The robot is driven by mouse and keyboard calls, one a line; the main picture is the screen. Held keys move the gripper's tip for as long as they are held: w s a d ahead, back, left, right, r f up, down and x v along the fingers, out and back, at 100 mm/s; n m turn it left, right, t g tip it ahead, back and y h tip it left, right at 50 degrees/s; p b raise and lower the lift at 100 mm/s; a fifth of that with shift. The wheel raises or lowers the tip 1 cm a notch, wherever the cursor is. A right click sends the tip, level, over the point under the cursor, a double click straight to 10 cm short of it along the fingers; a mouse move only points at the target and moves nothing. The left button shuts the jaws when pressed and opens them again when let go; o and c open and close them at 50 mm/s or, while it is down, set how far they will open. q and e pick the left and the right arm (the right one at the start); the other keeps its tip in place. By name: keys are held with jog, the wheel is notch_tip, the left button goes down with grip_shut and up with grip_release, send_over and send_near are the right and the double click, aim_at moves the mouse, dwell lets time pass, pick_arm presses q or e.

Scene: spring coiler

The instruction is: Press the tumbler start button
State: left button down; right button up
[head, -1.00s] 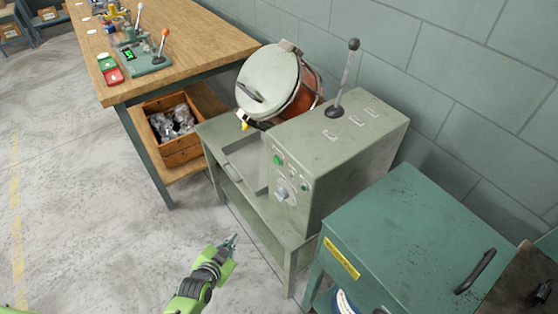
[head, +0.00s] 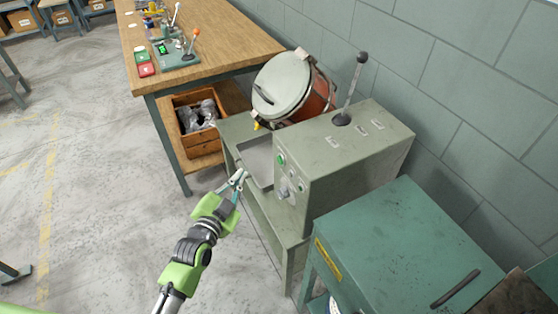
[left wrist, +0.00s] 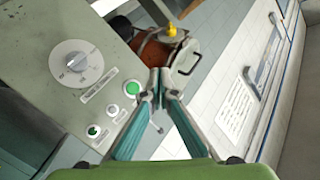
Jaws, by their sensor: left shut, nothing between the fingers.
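The tumbler's grey-green control box (head: 345,165) has a green button (head: 281,160) high on its front face, above smaller buttons and a dial knob (head: 284,193). In the left wrist view, a large green button (left wrist: 132,88) with a pale rim sits near the dial (left wrist: 75,60). Labels are too small to read. My left gripper (head: 238,177) is shut and empty, in front of and left of the panel. In the left wrist view its fingertips (left wrist: 160,75) appear just right of the large green button, with no visible contact. My right gripper is out of view.
The drum (head: 300,90) with a pale lid stands behind the box, over a tray (head: 258,160). A lever (head: 355,85) rises from the box top. A teal cabinet (head: 395,250) stands right. A wooden workbench (head: 205,45) is behind left. Floor on the left is clear.

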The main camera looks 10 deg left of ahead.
aim_at(280, 160)
pick_arm(q)
jog(key=w+d+b, duration=0.1)
jog(key=w+d, duration=0.4)
jog(key=d, duration=0.2)
jog(key=shift+d, duration=0.2)
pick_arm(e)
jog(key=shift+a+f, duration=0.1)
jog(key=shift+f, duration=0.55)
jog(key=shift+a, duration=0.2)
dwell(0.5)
pick_arm(q)
jog(key=shift+w+d, duration=0.2)
jog(key=shift+d, duration=0.15)
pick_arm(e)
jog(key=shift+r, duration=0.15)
